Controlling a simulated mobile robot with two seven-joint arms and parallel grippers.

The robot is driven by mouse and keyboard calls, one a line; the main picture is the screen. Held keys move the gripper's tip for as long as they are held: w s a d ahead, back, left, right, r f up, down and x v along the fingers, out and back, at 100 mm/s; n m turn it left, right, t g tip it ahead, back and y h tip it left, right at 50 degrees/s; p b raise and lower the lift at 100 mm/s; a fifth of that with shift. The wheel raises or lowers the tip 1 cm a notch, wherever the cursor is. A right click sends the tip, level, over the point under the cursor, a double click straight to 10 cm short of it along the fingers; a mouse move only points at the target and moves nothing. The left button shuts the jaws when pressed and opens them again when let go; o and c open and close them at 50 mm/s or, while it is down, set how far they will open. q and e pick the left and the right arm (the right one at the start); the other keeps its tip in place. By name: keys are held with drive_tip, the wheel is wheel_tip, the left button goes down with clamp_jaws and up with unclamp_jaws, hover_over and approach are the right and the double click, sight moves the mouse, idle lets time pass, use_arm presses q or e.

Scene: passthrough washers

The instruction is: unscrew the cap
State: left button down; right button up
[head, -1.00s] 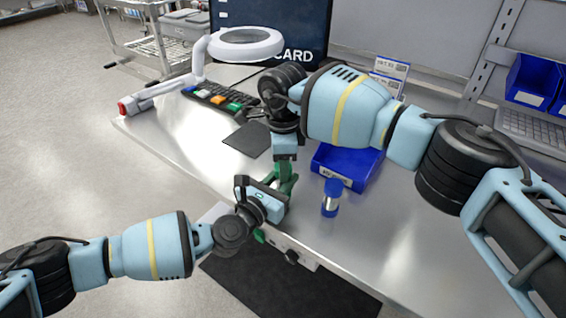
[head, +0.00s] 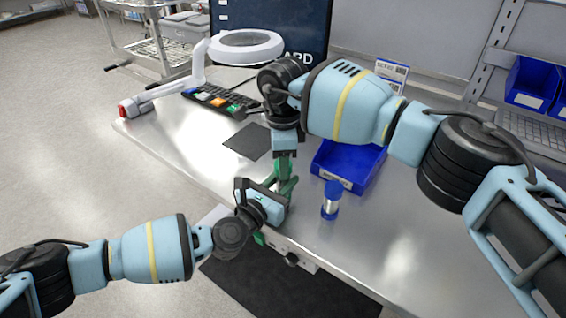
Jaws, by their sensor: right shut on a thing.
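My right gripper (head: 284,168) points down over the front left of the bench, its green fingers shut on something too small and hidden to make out. My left gripper (head: 287,187) reaches in from the lower left, and its green fingers meet the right gripper's fingertips from below. Whether the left fingers are open or shut is hidden. A small jar with a blue cap and a pale middle band (head: 331,200) stands upright on the bench, right of both grippers and apart from them. No other cap shows clearly between the fingers.
A blue open bin (head: 346,178) sits behind the jar. A dark mat (head: 247,141), a tray of coloured parts (head: 220,101) and a ring lamp (head: 246,46) are at the back left. The metal bench (head: 400,230) is clear at the right front.

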drive_tip(key=shift+r, duration=0.4)
drive_tip(key=shift+r, duration=1.95)
use_arm(q)
drive_tip(key=c, duration=1)
unclamp_jaws()
drive_tip(key=shift+s+a, duration=0.3)
drive_tip(key=shift+s, duration=0.1)
use_arm(e)
drive_tip(key=shift+r, duration=0.1)
use_arm(q)
drive_tip(key=v, duration=1.1)
